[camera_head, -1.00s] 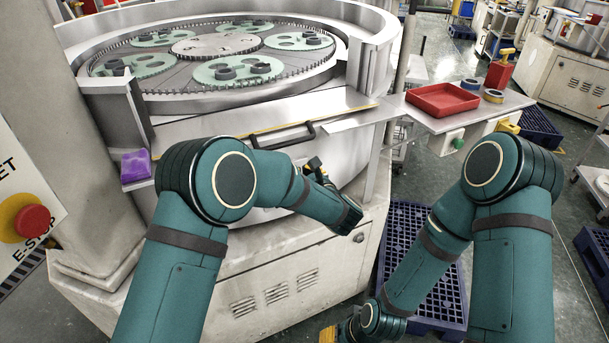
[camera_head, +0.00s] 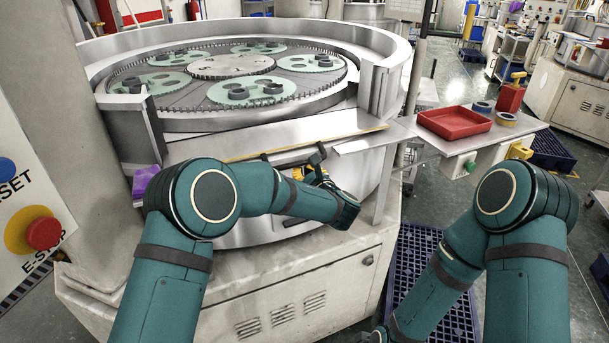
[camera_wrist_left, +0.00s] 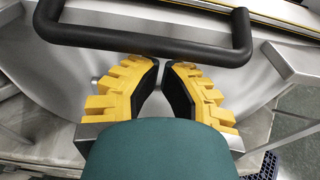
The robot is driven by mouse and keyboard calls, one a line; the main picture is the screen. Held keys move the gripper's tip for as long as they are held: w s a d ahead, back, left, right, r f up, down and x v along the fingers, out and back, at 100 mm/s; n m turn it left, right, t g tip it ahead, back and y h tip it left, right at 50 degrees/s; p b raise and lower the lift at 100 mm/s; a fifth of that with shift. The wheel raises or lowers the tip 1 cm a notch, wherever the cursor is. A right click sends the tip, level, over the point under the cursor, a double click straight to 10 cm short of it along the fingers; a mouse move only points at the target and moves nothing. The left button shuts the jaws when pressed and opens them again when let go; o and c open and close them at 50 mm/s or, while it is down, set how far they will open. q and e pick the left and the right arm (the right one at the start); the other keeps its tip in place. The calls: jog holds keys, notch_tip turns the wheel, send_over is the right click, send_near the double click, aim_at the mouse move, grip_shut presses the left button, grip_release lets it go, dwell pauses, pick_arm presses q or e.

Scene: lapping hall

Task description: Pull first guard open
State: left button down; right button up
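The first guard (camera_head: 210,170) is the curved metal panel on the front of the round lapping machine. Its black handle (camera_head: 270,158) is partly hidden behind my left gripper in the head view. My left gripper (camera_head: 318,168) is at the right part of the handle. In the left wrist view the black handle (camera_wrist_left: 150,43) crosses in front of the yellow fingers (camera_wrist_left: 162,64). The tips are close together with a narrow gap, just below the bar. The black pads stand apart and nothing shows between them. Whether the tips touch the bar is unclear.
A shelf (camera_head: 465,147) at the right carries a red tray (camera_head: 453,123), rolls of tape and a red bottle (camera_head: 510,95). A blue pallet (camera_head: 425,265) lies on the floor. A purple block (camera_head: 145,180) sits at the guard's left. An E-stop panel (camera_head: 25,200) stands at far left.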

pick_arm(q)
jog(key=shift+r, duration=0.1)
notch_tip(320, 180, up, 7)
jog(key=g+h+p, duration=0.1)
jog(key=g+p, duration=0.1)
jog(key=p, duration=0.4)
jog(key=shift+s+r+p, duration=0.15)
jog(key=shift+s+p, duration=0.05)
jog(key=shift+p, duration=0.15)
jog(key=shift+d, duration=0.1)
